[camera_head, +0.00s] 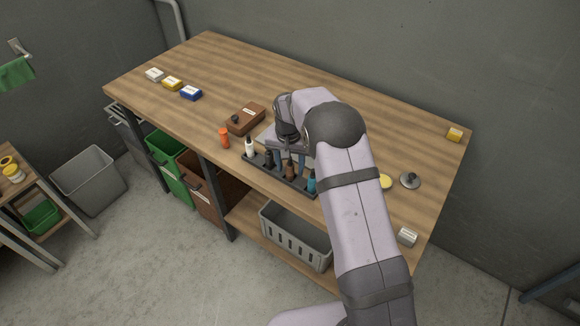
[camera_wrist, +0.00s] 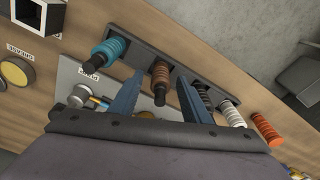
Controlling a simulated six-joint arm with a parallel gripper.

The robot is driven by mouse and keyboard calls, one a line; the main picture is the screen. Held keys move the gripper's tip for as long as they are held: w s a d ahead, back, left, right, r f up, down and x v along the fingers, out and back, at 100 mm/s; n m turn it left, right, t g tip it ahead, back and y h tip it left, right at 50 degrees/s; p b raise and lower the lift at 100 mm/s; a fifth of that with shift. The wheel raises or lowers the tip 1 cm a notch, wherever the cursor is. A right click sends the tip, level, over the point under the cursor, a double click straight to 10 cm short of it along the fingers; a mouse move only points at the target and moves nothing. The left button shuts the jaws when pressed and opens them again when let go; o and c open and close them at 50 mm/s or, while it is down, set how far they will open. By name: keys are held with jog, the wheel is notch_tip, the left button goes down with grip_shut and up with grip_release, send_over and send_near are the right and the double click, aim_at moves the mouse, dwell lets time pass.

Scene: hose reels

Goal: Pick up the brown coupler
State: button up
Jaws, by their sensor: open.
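The brown coupler (camera_wrist: 160,74) stands in a dark rack (camera_wrist: 135,37), between a teal coupler (camera_wrist: 110,48) and a black one (camera_wrist: 203,95) in the wrist view. In the head view, the brown coupler (camera_head: 290,171) shows just below my gripper (camera_head: 292,161). My gripper (camera_wrist: 160,77) is open, its two blue fingers apart. In the wrist view the brown coupler appears between the fingertips. I cannot tell whether either finger touches it or how far down the fingers reach.
A white coupler (camera_head: 250,147) stands at the rack's left end. An orange coupler (camera_head: 224,138) stands on the bench outside the rack. A brown box (camera_head: 247,118) lies behind them. The back and right of the wooden bench (camera_head: 220,65) have much free room.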

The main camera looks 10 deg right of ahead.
jog(key=shift+f, duration=0.6)
jog(key=shift+c, duration=0.3)
grip_shut()
jog(key=shift+r, duration=0.1)
